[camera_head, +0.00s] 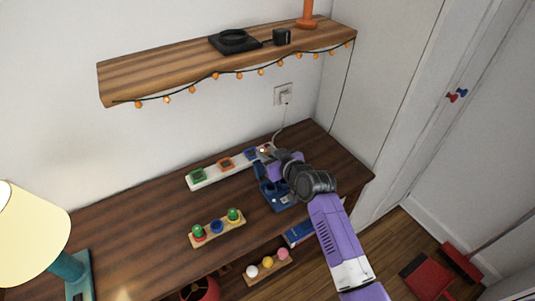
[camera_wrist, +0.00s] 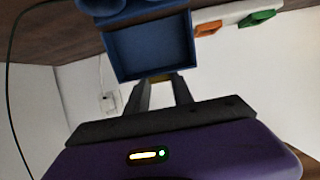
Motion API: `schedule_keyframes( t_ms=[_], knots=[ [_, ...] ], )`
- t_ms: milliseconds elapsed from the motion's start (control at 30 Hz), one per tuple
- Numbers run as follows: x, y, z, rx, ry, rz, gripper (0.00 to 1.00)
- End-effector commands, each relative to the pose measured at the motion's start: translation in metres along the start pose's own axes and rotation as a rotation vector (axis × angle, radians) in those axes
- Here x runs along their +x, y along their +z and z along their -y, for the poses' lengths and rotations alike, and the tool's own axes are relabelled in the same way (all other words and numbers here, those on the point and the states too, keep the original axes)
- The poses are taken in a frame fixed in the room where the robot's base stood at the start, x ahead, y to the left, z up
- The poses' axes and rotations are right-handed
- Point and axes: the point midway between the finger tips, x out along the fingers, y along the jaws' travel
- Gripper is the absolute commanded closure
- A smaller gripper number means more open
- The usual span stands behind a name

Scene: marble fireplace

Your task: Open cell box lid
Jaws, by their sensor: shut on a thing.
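The blue cell box (camera_head: 280,203) stands on the wooden table, right of its middle. Its blue lid (camera_head: 259,171) is raised at the back of the box, partly hidden by my arm. In the wrist view the lid (camera_wrist: 150,48) shows as a shallow square tray, with part of the box (camera_wrist: 100,6) at the top edge. My gripper (camera_wrist: 162,82) is shut on the lid's edge, where a small yellowish part shows between the fingertips. In the head view my gripper (camera_head: 268,155) is at the lid's top, and its fingers are hard to make out.
A white strip (camera_head: 205,182) with green, orange and blue square pieces lies behind the box. A wooden block (camera_head: 218,229) with coloured knobs stands to its left. A shelf (camera_head: 180,72) is above, a lamp (camera_head: 35,232) at left.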

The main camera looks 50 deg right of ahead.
Motion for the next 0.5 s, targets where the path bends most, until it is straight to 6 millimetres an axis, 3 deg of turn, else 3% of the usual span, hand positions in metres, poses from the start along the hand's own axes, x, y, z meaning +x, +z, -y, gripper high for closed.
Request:
schedule_keyframes(
  t_ms=[500],
  knots=[
    [-0.0070, 0.0083, -0.0002, 0.000, 0.000, -0.128, 1.00]
  ],
)
